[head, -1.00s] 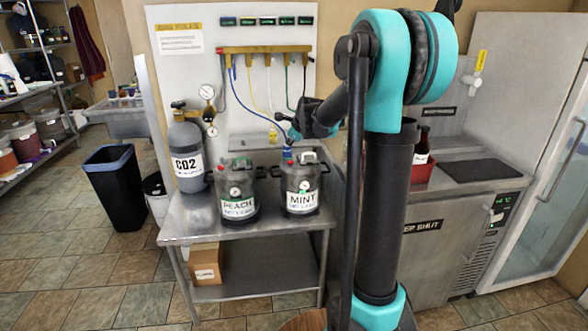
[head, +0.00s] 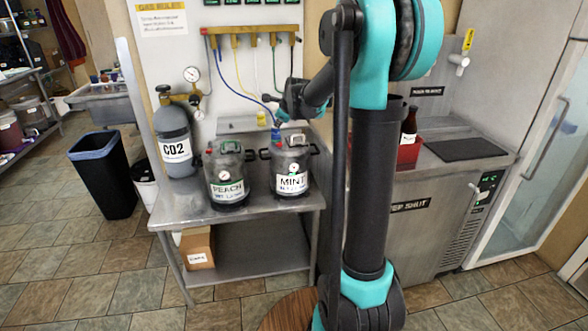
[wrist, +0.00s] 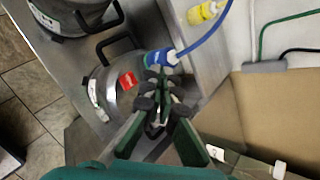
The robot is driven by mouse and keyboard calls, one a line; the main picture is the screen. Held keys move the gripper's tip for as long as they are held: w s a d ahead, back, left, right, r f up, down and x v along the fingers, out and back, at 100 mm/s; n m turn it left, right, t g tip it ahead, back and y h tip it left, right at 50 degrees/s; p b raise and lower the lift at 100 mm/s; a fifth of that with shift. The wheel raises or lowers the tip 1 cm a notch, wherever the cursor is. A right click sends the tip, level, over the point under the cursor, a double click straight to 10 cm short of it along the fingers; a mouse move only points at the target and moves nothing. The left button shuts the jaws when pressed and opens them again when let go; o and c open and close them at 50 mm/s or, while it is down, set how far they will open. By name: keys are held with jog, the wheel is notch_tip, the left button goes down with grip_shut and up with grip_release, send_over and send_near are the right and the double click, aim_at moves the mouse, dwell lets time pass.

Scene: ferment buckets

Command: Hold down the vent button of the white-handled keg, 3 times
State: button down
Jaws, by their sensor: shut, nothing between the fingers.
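Two steel kegs stand on a metal table. The keg labelled PEACH (head: 226,178) is on the left and the keg labelled MINT (head: 291,170) on the right. I cannot make out a white handle on either; the handles in the wrist view look black. In the wrist view the nearer keg (wrist: 118,82) has a red tag (wrist: 128,82) and a blue hose connector (wrist: 160,57) on top. My gripper (wrist: 159,92) is shut and empty, with its fingertips over or beside this keg's top, close to the connector. Contact cannot be told. The vent button is not distinguishable; the fingers may hide it.
A CO2 cylinder (head: 174,137) stands left of the kegs. A blue hose (wrist: 205,36) runs close to my fingers. A yellow connector (wrist: 203,12) hangs nearby. A bin (head: 102,175) stands left of the table.

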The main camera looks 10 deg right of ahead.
aim_at(280, 144)
dwell(0.4)
notch_tip(280, 144, up, 4)
jog(key=shift+f, duration=0.1)
dwell(0.4)
jog(key=shift+f, duration=4.4)
jog(key=shift+f, duration=0.1)
jog(key=shift+f, duration=0.3)
